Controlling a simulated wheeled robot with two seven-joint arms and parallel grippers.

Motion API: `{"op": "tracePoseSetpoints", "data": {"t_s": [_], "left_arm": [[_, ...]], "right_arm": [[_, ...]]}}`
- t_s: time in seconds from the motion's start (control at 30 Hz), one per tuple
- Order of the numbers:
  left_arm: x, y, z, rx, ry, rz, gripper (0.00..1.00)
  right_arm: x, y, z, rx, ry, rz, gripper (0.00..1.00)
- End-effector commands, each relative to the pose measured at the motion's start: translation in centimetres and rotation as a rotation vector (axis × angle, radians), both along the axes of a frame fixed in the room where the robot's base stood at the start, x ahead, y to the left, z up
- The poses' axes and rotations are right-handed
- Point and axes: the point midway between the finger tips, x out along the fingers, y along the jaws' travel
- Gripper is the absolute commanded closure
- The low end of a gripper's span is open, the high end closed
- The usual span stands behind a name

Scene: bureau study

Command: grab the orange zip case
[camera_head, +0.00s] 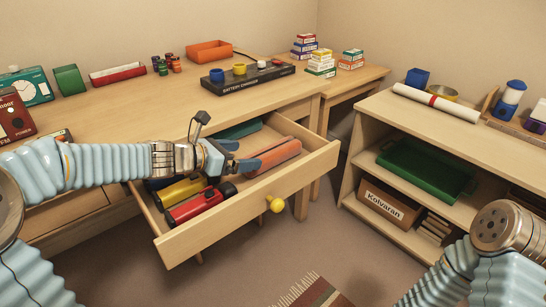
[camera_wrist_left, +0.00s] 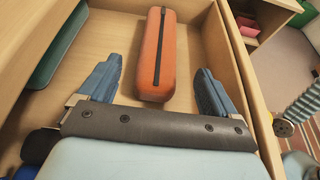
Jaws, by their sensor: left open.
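The orange zip case (camera_head: 273,157) lies in the open desk drawer (camera_head: 318,160), toward its right side. In the left wrist view the orange zip case (camera_wrist_left: 156,55) lies lengthwise with its dark zip facing up, and its near end is between the fingers. My left gripper (camera_head: 243,156) is open and empty over the drawer, with its fingertips close to the case. In the left wrist view the left gripper (camera_wrist_left: 160,88) has one blue finger on each side of the case's near end, apart from it. My right gripper is out of view; only part of the right arm shows.
The drawer also holds a red flashlight (camera_head: 200,204), a yellow item (camera_head: 180,192) and a teal case (camera_head: 240,129). The drawer's walls stand around them, with a yellow knob (camera_head: 276,204) in front. A shelf unit (camera_head: 352,165) stands to the right.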

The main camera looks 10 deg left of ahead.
Motion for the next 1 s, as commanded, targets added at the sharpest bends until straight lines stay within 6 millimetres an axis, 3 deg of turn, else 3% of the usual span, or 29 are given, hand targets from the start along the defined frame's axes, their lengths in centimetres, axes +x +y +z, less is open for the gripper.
{"op": "tracePoseSetpoints", "data": {"t_s": [0.47, 0.73, 0.77, 1.0], "left_arm": [[4.2, -3.3, -2.5, -0.003, 0.001, -0.001, 0.08], [4.6, -3.5, -2.6, 0.0, 0.0, 0.001, 0.08], [4.6, -3.5, -2.6, 0.0, 0.0, 0.001, 0.1], [4.6, -3.5, -2.6, 0.0, 0.0, 0.001, 0.47]], "right_arm": [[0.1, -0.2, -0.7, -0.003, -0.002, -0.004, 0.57], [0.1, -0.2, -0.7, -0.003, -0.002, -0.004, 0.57], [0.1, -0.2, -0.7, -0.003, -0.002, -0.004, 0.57], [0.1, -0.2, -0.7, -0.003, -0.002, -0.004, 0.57]]}}
